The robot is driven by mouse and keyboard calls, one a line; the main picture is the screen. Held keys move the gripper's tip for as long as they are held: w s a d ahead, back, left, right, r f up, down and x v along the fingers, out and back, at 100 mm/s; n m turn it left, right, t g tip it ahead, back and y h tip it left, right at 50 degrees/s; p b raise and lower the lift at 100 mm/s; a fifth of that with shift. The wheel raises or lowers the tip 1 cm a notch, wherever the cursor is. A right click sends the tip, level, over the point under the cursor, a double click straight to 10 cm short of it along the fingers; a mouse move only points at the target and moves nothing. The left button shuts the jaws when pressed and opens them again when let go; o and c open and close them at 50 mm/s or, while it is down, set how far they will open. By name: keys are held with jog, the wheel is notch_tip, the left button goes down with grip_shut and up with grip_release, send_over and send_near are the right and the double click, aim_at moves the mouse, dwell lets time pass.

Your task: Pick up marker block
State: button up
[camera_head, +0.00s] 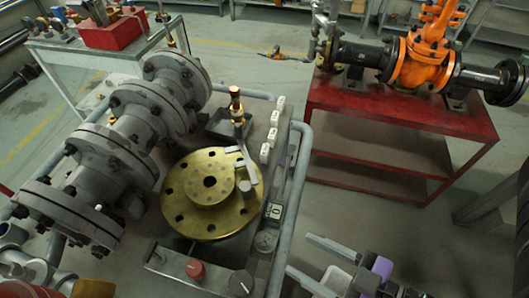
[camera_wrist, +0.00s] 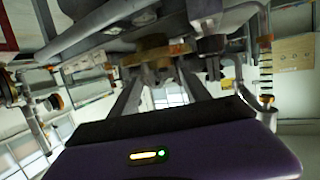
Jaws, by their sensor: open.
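A small dark block with a pale face and a dark mark (camera_head: 275,211) sits at the right edge of the bench, right of the brass flange (camera_head: 190,220). Several small white blocks (camera_head: 270,140) stand in a row farther back along that edge. I cannot tell for sure which of these is the marker block. My gripper (camera_head: 299,254) is open and empty at the lower right, beside the bench's right side and apart from the blocks. In the wrist view my gripper (camera_wrist: 160,78) shows two spread fingers with nothing between them; no block can be made out there.
Large grey flanged pipework (camera_head: 125,145) fills the bench's left. A brass-topped stem (camera_head: 236,105), a red knob (camera_head: 195,270) and a round gauge (camera_head: 266,240) stand nearby. A tubular rail (camera_head: 299,165) runs along the bench's right side. A red table (camera_head: 400,125) carries an orange valve (camera_head: 420,65).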

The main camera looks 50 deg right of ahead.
jog(key=shift+c, duration=0.8)
jog(key=n+g+y+p, duration=0.2)
jog(key=n+y+p, duration=0.35)
jog(key=p, duration=0.55)
send_near(268, 150)
jog(key=w, duration=0.3)
jog(key=shift+m+g, duration=0.3)
jog(key=shift+m, duration=0.05)
jog(key=shift+s+a+f+p+x, duration=0.1)
jog(key=shift+p+x, duration=0.2)
jog(key=shift+x, duration=0.85)
jog(key=shift+s+a+f+p+x, duration=0.1)
jog(key=shift+p+x, duration=0.2)
jog(key=shift+x, duration=0.85)
jog(key=shift+s+a+f+p+x, duration=0.15)
jog(key=shift+p+x, duration=0.15)
jog(key=shift+x, duration=0.85)
jog(key=c, duration=1)
